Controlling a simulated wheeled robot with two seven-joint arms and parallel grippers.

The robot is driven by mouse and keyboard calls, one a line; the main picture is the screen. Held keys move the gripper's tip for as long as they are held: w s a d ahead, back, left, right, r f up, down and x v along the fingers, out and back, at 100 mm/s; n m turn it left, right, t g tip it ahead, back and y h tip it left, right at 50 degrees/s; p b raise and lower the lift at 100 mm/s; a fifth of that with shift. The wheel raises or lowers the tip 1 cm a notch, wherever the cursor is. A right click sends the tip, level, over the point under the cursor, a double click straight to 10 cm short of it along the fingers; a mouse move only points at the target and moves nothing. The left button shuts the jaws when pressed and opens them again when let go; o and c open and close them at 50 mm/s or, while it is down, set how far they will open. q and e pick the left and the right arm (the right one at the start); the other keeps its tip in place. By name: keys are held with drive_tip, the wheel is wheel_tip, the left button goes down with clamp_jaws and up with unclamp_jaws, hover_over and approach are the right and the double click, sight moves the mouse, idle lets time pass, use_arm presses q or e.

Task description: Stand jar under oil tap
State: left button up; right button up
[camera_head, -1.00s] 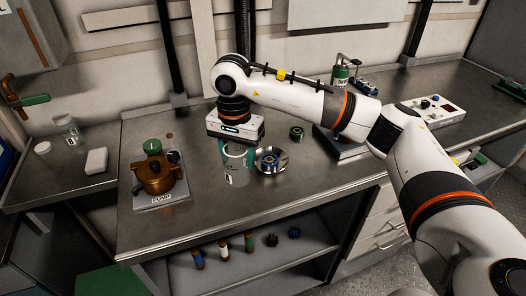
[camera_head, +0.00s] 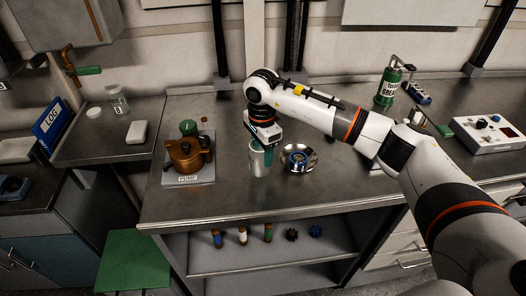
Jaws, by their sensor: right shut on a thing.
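My right gripper (camera_head: 262,148) reaches in from the right, pointing down with teal fingers, and is shut on a pale cylindrical jar (camera_head: 256,172). The jar is upright over the middle bench; I cannot tell whether its base touches the bench top. A copper-brown tap with a green handle (camera_head: 87,70) sticks out from the wall unit at the upper left, above the left side bench. A second clear jar (camera_head: 120,105) with a label stands on that bench below and right of the tap. My left gripper is not in view.
A brown pump (camera_head: 188,153) on a pale plate stands left of the held jar. A shiny round dish (camera_head: 300,158) is just right of it. A white block (camera_head: 136,132) and a white lid (camera_head: 94,112) lie on the left bench (camera_head: 88,150). A blue log binder (camera_head: 49,130) stands farther left.

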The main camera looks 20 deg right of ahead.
drive_tip(key=shift+f, duration=0.9)
drive_tip(key=o, duration=1)
drive_tip(key=shift+c, duration=0.2)
drive_tip(key=shift+r, duration=0.1)
